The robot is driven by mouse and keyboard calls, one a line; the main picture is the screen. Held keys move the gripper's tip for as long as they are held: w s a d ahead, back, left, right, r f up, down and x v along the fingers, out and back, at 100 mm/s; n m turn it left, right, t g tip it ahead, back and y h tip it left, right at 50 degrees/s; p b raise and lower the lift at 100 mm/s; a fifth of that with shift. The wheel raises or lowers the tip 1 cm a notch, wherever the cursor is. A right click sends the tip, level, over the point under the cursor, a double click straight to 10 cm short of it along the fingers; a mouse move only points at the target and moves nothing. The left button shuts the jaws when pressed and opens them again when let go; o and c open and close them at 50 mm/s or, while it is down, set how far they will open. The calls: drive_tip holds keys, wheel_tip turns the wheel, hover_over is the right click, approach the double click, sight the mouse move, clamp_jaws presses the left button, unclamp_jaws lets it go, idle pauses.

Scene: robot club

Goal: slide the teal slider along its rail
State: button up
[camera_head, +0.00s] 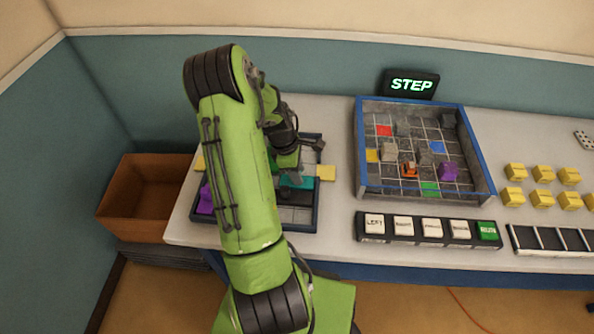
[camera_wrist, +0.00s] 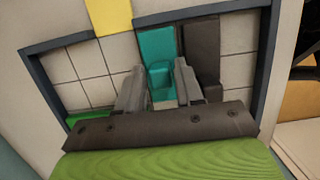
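The teal slider (camera_head: 297,181) lies in a dark-framed tiled tray (camera_head: 316,208) on the table, partly hidden behind my arm. In the wrist view the teal slider (camera_wrist: 155,45) is a flat piece with a small raised teal knob (camera_wrist: 160,74). My gripper (camera_wrist: 160,68) is open, with one finger on each side of the knob and gaps visible between. My gripper (camera_head: 292,172) also shows over the tray in the head view, with its fingertips hard to make out. A dark grey strip (camera_wrist: 201,45) lies right beside the slider.
A yellow piece (camera_head: 326,172) sits at the tray's right edge and a purple block (camera_head: 205,202) at its left. To the right are a blue-rimmed maze box (camera_head: 478,176) and a row of labelled tiles (camera_head: 430,228). A brown bin (camera_head: 150,190) stands left of the table.

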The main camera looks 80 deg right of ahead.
wheel_tip(320, 180, up, 6)
drive_tip(key=p, duration=0.4)
drive_tip(key=shift+r, duration=0.25)
drive_tip(key=shift+f, duration=0.1)
